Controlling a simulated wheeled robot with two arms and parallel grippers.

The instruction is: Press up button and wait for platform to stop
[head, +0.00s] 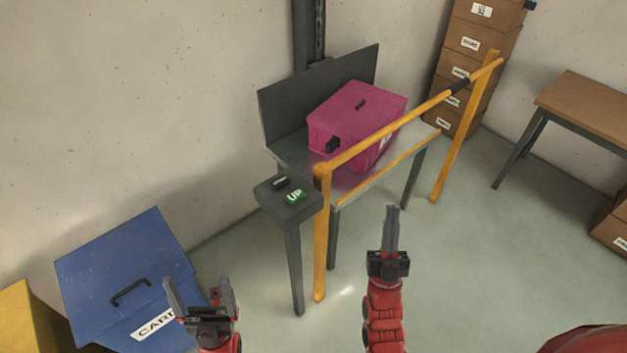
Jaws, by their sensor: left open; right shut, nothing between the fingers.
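The green UP button (296,196) is on top of a dark control box (276,208) on a post. A second, dark button (281,183) is behind it on the same box. The lift platform (290,148) has a dark back panel and carries a magenta case (352,122). My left gripper (197,288) is open and empty, in front of the blue case at the lower left. My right gripper (392,210) is shut and empty, pointing up, to the right of the control box and apart from the button.
A yellow rail (410,118) with posts stands in front of the platform. A blue case (115,260) is at lower left, beside a yellow one (25,315). Stacked cardboard boxes (478,62) stand behind, and a brown table (590,105) is at right. The floor between is clear.

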